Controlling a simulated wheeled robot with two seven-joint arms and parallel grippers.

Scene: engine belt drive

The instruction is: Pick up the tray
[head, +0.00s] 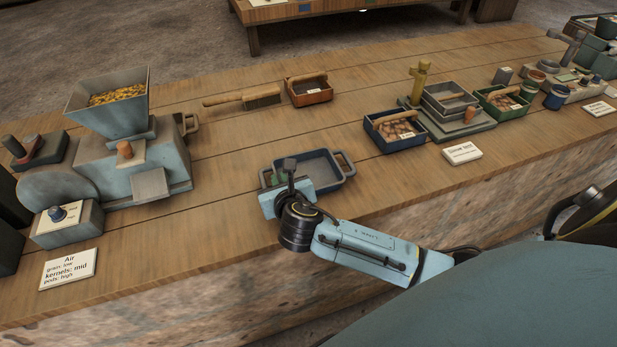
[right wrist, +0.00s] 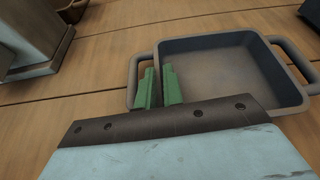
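A dark blue-grey tray (head: 318,164) with a loop handle at each end lies on the wooden bench and looks empty. In the right wrist view the tray (right wrist: 232,72) fills the upper right. My right gripper (head: 272,178) is at the tray's left end in the head view. Its two green fingers (right wrist: 160,84) are apart with a narrow gap, by the left handle (right wrist: 134,80) and the tray's left wall. I cannot tell whether they touch the handle or are above it. My left gripper is not in view.
A grey machine (head: 140,165) with a hopper of yellow kernels (head: 117,95) stands left. A brush (head: 262,96), an orange tray (head: 310,92), a filled blue tray (head: 395,131) and a green tray (head: 503,102) lie behind and right. Bare bench surrounds the empty tray.

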